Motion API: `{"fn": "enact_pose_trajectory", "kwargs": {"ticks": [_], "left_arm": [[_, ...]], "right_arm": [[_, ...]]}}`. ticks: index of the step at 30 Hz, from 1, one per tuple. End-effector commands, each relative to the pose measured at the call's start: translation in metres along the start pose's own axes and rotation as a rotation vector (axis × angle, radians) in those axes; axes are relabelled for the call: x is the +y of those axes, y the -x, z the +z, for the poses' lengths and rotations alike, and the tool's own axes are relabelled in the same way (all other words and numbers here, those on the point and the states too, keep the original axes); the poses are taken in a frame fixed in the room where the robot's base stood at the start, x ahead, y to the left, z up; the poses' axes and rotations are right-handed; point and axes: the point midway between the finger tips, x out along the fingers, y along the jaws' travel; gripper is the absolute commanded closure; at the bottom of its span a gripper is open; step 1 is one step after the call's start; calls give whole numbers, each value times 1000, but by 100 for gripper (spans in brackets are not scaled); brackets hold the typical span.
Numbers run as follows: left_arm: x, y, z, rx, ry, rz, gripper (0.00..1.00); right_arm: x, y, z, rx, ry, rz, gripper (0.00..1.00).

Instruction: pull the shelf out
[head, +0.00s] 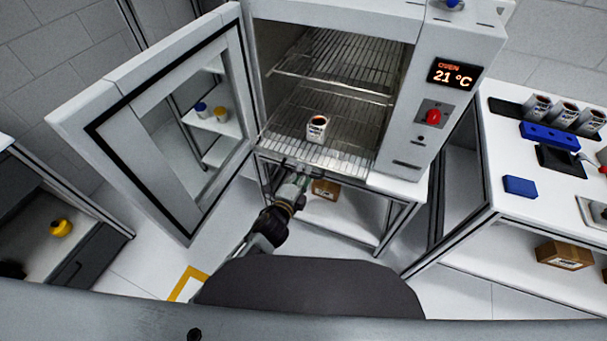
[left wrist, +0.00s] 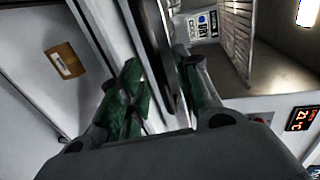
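The oven (head: 455,40) stands with its door open and holds two wire shelves. The lower shelf (head: 345,160) sits inside, with its front edge at the oven's mouth. A labelled cup with dark contents (head: 317,128) stands upright on it; its label also shows in the left wrist view (left wrist: 203,25). My left gripper (head: 303,174) is at the lower shelf's front edge, left of its middle. In the left wrist view its green-padded fingers (left wrist: 162,90) are apart, on either side of the edge at the oven's mouth. Contact with the shelf is unclear. My right gripper is out of view.
The upper shelf (head: 335,65) is empty. The open oven door (head: 160,120) stands to the left of my left arm. A cardboard box (head: 326,189) lies beneath the oven. A bench with several cups and a blue box (head: 520,186) is at the right.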

Motion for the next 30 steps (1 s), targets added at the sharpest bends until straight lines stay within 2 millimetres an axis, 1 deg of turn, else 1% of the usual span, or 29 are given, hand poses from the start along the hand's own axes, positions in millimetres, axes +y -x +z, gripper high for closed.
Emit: {"fn": "enact_pose_trajectory", "kwargs": {"ticks": [12, 30], "left_arm": [[1, 38, 0, 0, 1, 1, 67], [1, 88, 0, 0, 1, 2, 67]], "right_arm": [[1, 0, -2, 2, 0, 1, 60], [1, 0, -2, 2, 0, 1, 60]]}}
